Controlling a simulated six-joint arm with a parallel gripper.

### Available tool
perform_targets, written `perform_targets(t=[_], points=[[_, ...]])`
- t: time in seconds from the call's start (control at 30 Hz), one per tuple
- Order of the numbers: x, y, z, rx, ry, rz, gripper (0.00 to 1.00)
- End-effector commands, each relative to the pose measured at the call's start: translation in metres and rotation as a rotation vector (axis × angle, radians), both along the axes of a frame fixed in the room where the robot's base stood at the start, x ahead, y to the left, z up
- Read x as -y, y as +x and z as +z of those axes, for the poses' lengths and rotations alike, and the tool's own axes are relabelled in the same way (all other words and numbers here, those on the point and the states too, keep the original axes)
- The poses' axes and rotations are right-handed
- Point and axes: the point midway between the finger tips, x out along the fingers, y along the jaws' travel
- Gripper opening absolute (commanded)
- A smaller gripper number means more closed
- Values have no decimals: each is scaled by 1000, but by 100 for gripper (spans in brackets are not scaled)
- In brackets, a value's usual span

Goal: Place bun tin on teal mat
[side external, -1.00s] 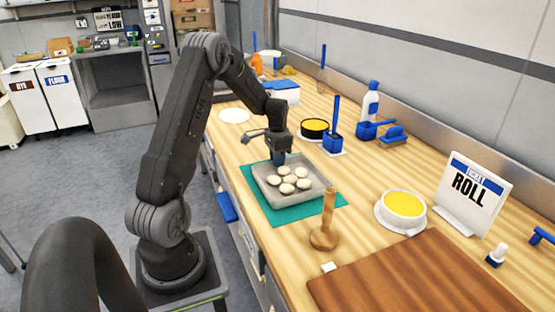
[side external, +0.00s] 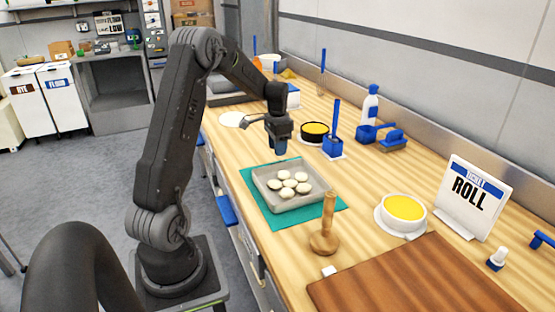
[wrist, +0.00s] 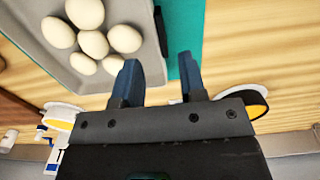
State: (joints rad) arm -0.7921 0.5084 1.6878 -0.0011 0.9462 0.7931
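The grey bun tin (side external: 262,184) holds several pale round buns and lies flat on the teal mat (side external: 334,205).
A wooden upright tool (side external: 327,225) stands in front of the mat. A bowl with yellow contents (side external: 403,207) and a roll sign (side external: 471,195) are to the right. A blue holder (side external: 333,142) and a black round tin (side external: 314,132) stand behind. A brown board (side external: 420,280) lies at the front.

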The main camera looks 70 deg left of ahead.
Motion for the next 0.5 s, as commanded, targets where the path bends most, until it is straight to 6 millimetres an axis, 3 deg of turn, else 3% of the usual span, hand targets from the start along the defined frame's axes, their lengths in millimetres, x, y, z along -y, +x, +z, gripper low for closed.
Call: perform_targets(t=[0.2,0.37,0.5], points=[[-1,0,41,2,2,0,38],[0,0,56,1,1,0,38],[23,4,74,20,19,-6,38]])
